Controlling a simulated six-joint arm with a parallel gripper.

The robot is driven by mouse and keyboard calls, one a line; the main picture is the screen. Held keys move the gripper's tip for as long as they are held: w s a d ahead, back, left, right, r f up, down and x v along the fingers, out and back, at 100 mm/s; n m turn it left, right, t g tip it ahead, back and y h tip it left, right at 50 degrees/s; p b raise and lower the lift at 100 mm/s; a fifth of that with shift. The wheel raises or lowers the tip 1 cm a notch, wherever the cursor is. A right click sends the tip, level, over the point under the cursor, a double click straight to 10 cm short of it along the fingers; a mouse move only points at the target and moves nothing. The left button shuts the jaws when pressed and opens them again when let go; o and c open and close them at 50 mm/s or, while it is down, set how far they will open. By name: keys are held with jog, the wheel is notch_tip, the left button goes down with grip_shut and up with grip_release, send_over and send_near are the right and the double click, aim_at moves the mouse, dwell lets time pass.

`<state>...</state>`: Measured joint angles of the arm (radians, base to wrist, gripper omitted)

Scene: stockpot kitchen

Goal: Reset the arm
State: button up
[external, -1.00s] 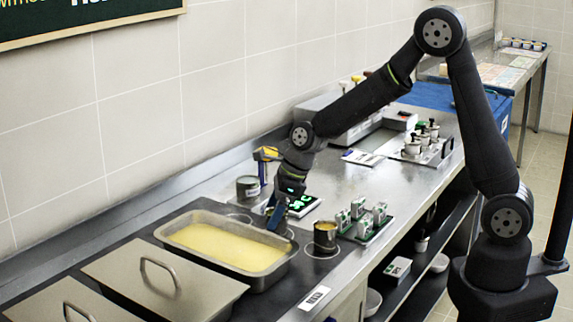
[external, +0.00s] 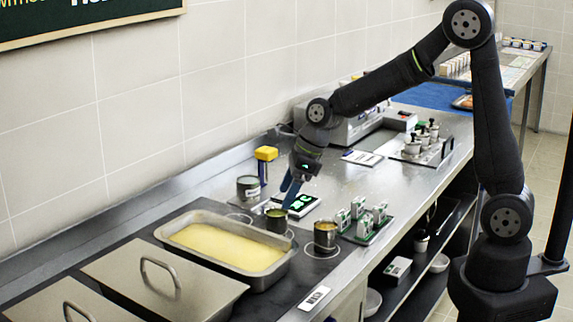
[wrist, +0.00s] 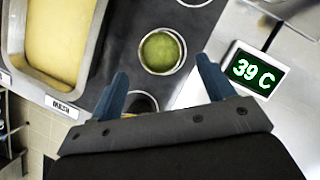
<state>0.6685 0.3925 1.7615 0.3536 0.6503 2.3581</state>
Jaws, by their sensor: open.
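My gripper (external: 287,196) is open and empty, with its two blue fingers spread apart. It is raised above the counter, near a small metal cup (external: 277,220). In the wrist view the cup with green contents (wrist: 160,52) stands upright beyond the fingertips, apart from them. The fingers of my gripper (wrist: 161,70) show on both sides of the lower middle there. A second metal cup (external: 325,237) with yellowish contents stands to the right. In the wrist view a dark round thing between the fingers is partly hidden by my gripper.
A deep pan (external: 219,247) of yellow contents lies left of the cups, with lidded pans (external: 165,276) nearer. A display (wrist: 254,71) reads 39 C. A can (external: 248,188), a yellow-topped post (external: 265,165) and a tray of small containers (external: 362,222) stand close by.

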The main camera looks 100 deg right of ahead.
aim_at(274, 220)
jog(key=x, duration=0.9)
notch_tip(274, 220, up, 5)
jog(key=shift+s+d+f, duration=0.1)
jog(key=shift+s, duration=0.05)
jog(key=s+d+r, duration=0.6)
jog(key=s+r, duration=0.1)
jog(key=s, duration=0.3)
jog(key=w+d, duration=0.8)
jog(key=shift+m, duration=0.3)
jog(key=w+a+f, duration=0.1)
jog(key=w+f, duration=0.1)
jog(key=w, duration=0.1)
jog(key=w+a+f, duration=0.2)
jog(key=w+f, duration=0.1)
jog(key=w, duration=0.1)
jog(key=w+a+f, duration=0.2)
jog(key=w, duration=0.1)
jog(key=shift+w+f, duration=0.15)
jog(key=shift+f, duration=0.15)
jog(key=shift+d, duration=0.1)
